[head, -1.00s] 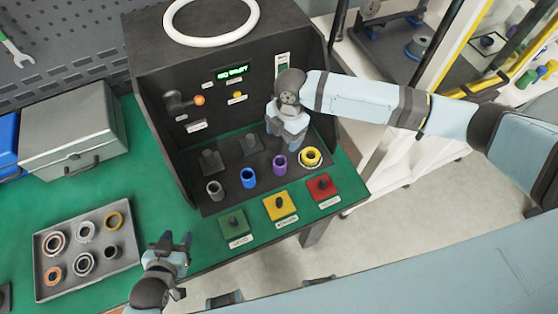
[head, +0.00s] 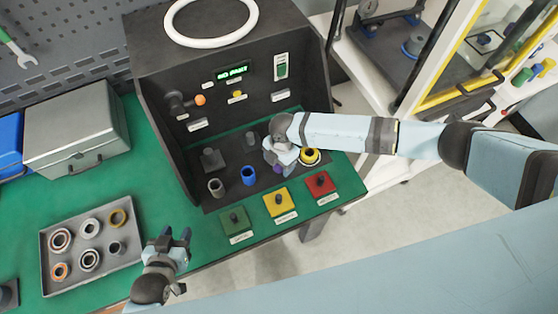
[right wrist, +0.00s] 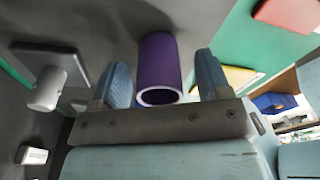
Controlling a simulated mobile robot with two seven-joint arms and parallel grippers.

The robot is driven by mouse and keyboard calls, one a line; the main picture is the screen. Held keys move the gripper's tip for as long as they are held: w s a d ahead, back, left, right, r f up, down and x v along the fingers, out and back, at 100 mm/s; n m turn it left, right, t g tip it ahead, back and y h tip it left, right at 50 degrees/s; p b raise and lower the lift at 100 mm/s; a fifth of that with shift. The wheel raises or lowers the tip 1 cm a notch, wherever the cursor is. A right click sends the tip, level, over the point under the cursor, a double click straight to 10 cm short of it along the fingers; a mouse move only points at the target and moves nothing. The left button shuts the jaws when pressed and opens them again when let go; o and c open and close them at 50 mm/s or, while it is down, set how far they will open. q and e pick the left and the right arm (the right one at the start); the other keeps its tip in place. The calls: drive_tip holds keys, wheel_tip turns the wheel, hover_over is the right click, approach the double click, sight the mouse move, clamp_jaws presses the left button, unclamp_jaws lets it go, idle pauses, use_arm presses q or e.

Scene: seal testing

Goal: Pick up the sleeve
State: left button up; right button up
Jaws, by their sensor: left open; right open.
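A purple sleeve (right wrist: 158,60) stands in the test rig's row of parts. In the right wrist view it sits between the two open fingers of my right gripper (right wrist: 163,75), with gaps on both sides. In the head view my right gripper (head: 283,163) covers most of the purple sleeve (head: 278,169). A blue sleeve (head: 249,176) and a grey sleeve (head: 216,187) stand to its left, and a yellow ring part (head: 310,156) to its right. My left gripper (head: 176,238) is open and empty near the bench's front edge.
A grey tray (head: 45,268) of rings and sleeves lies at the left. Green (head: 235,220), yellow (head: 279,203) and red (head: 320,186) pads with dark knobs line the rig's front. The rig's dark walls and panel (head: 215,95) enclose its sides and back.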

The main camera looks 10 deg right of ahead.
drive_tip(key=shift+f, duration=0.4)
drive_tip(key=c, duration=1.1)
drive_tip(key=shift+c, duration=0.2)
drive_tip(key=shift+r, duration=0.1)
